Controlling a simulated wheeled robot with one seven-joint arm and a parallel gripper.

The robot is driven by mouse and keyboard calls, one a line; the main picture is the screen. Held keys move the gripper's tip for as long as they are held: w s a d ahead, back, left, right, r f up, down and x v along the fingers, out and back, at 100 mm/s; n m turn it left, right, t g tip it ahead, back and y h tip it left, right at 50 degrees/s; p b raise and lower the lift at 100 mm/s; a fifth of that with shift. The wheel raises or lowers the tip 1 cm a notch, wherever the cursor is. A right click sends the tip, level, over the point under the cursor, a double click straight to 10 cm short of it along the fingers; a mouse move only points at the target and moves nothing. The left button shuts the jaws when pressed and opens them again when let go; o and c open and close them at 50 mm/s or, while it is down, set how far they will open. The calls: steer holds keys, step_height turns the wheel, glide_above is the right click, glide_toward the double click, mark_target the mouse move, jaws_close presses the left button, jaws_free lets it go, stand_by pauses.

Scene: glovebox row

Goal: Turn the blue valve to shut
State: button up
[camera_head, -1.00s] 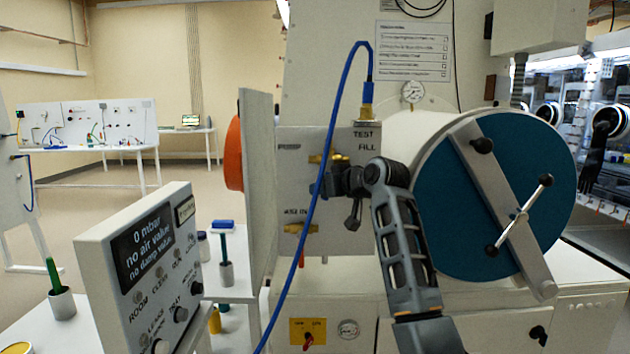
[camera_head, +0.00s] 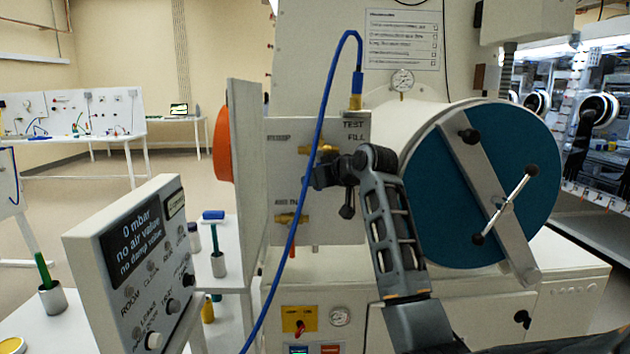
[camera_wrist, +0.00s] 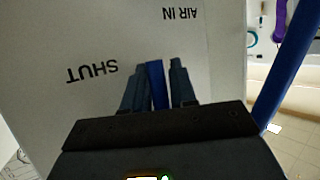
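My gripper (camera_head: 318,178) is at the pale valve panel (camera_head: 344,133), beside the upper brass fitting (camera_head: 326,150). In the wrist view my gripper (camera_wrist: 158,70) has its two fingers close on either side of a narrow blue handle, the blue valve (camera_wrist: 157,86). The fingers look closed on it, with little or no gap. The word SHUT (camera_wrist: 92,71) is printed on the panel to the left of the fingers, upside down, and AIR IN is at the top. In the head view the valve handle is hidden by my gripper.
A blue hose (camera_head: 322,117) loops down in front of the panel, left of my gripper. The round teal chamber door (camera_head: 440,200) with its crossbar is close on the right. A display box (camera_head: 135,255) reading 0 mbar, no air valve, stands front left.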

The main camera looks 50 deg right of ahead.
steer(key=b+v, duration=0.1)
steer(key=v, duration=0.6)
steer(key=shift+s+r, duration=0.2)
steer(key=shift+s, duration=0.15)
steer(key=shift+a, duration=0.1)
stand_by(0.5)
steer(key=s+a+f, duration=0.3)
steer(key=a+f, duration=1.2)
steer(key=f, duration=0.5)
steer(key=s+a+f, duration=0.8)
steer(key=s+a, duration=0.3)
steer(key=a, duration=0.1)
steer(key=s+a+r+n+y, duration=0.1)
steer(key=s+a, duration=0.3)
steer(key=s, duration=0.4)
steer(key=s+a+r+n+t+y, duration=0.1)
steer(key=s+a, duration=0.3)
steer(key=s, duration=0.4)
steer(key=s+a+r+n+y, duration=0.1)
steer(key=s+a+r+y, duration=0.1)
steer(key=s, duration=0.6)
steer(key=shift+a+r+n+t, duration=0.3)
steer(key=shift+a+r+t, duration=0.1)
steer(key=shift+a+r, duration=0.5)
